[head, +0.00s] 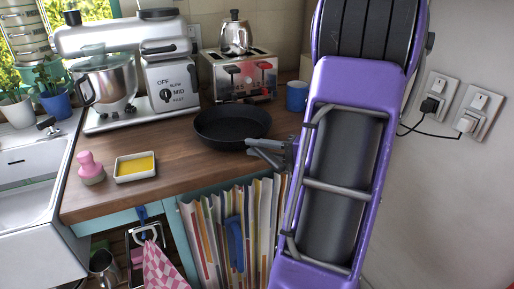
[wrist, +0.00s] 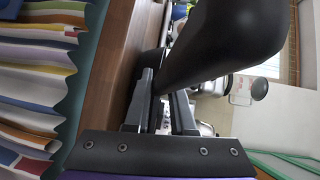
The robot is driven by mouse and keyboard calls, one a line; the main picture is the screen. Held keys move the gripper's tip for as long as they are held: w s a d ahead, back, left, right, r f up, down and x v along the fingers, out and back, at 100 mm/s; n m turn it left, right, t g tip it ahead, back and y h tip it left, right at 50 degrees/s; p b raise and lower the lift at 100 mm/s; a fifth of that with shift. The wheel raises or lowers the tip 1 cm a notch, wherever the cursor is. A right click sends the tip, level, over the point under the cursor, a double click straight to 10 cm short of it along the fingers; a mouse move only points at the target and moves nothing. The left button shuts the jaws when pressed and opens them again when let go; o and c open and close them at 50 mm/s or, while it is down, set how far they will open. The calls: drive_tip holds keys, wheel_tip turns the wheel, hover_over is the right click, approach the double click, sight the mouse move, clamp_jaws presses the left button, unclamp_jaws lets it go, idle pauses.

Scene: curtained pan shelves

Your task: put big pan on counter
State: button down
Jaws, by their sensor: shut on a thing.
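The big black pan (head: 232,127) is over the wooden counter (head: 190,168), level, in front of the toaster. I cannot tell whether its base touches the wood. My gripper (head: 268,150) is at the pan's near right side, shut on its handle, which is mostly hidden by the fingers. In the wrist view the dark pan (wrist: 215,42) fills the upper middle, beyond my gripper's fingers (wrist: 165,95). The counter (wrist: 112,75) runs along the left there.
A toaster (head: 238,76) and blue mug (head: 297,96) stand behind the pan. A stand mixer (head: 135,85) is behind left. A yellow-filled dish (head: 135,167) and pink bottle (head: 91,168) sit at left. A striped curtain (head: 225,225) hangs below the counter. Bare wood lies left of the pan.

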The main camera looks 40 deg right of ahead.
drive_tip(key=shift+f, duration=0.15)
drive_tip(key=c, duration=0.8)
unclamp_jaws()
drive_tip(key=shift+o, duration=0.6)
drive_tip(key=shift+f, duration=0.15)
drive_tip(key=c, duration=0.4)
drive_tip(key=b+v, duration=0.1)
drive_tip(key=v, duration=1.4)
drive_tip(key=shift+b, duration=0.4)
